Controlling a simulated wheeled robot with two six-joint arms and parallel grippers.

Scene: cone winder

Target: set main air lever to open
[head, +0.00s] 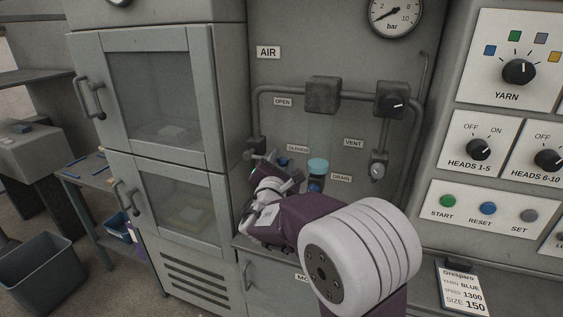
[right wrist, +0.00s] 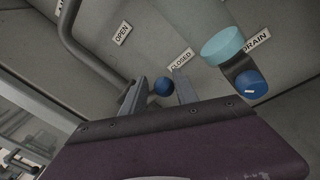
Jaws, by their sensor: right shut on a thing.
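The main air lever's blue ball knob (head: 284,162) is beside the CLOSED label (head: 298,149), below the OPEN label (head: 283,101) on the air panel. My right gripper (head: 277,163) is at the lever, its jaws shut on it. In the right wrist view the blue knob (right wrist: 164,86) shows between the two fingers of my right gripper (right wrist: 160,92), near the CLOSED label (right wrist: 181,58). The OPEN label (right wrist: 122,33) is up and left there. The lever's shaft is mostly hidden by the gripper. My left gripper is not in view.
The drain bowl with a pale cyan top (head: 317,166) stands close right of the gripper. Pipes and a grey pipe block (head: 322,95) are above. A cabinet with glazed doors (head: 160,100) is at left; the knob and button panels (head: 485,150) are at right.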

